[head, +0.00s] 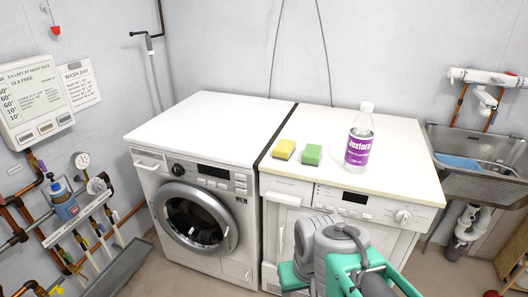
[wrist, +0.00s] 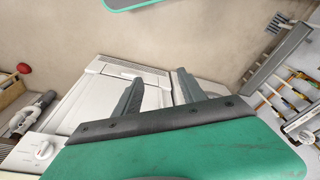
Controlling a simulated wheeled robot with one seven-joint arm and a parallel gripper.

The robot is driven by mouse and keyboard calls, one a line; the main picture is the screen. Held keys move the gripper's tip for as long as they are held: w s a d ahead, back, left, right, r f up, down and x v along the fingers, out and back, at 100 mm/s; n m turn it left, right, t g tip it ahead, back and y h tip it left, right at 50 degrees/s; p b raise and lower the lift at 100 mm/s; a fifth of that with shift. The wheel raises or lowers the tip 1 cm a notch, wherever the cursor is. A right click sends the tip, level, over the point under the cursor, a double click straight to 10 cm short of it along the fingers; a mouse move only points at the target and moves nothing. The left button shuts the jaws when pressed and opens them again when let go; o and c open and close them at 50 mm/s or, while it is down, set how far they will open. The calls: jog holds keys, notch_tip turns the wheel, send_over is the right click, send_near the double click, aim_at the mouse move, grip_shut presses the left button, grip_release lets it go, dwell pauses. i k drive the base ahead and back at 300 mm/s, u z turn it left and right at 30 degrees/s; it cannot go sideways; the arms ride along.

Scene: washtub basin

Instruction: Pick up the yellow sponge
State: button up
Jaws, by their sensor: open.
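The yellow sponge (head: 284,150) lies on the white top of the right-hand machine, near its front left corner, in the head view. A green sponge (head: 312,154) lies just to its right, a small gap apart. My arm shows at the bottom of the head view, in front of the right-hand machine and below the sponges; its fingertips are not clear there. In the wrist view my gripper (wrist: 158,88) has its two dark fingers spread apart with nothing between them. The wrist view shows no sponge.
A clear bottle with a purple label (head: 359,140) stands right of the green sponge. The left washing machine (head: 200,130) adjoins, with a clear top. A metal sink (head: 480,150) is at the right. The right machine's top (head: 400,170) is mostly free.

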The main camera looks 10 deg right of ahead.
aim_at(285, 148)
jog(key=u, duration=0.5)
jog(key=i, duration=0.7)
jog(key=u, duration=1.2)
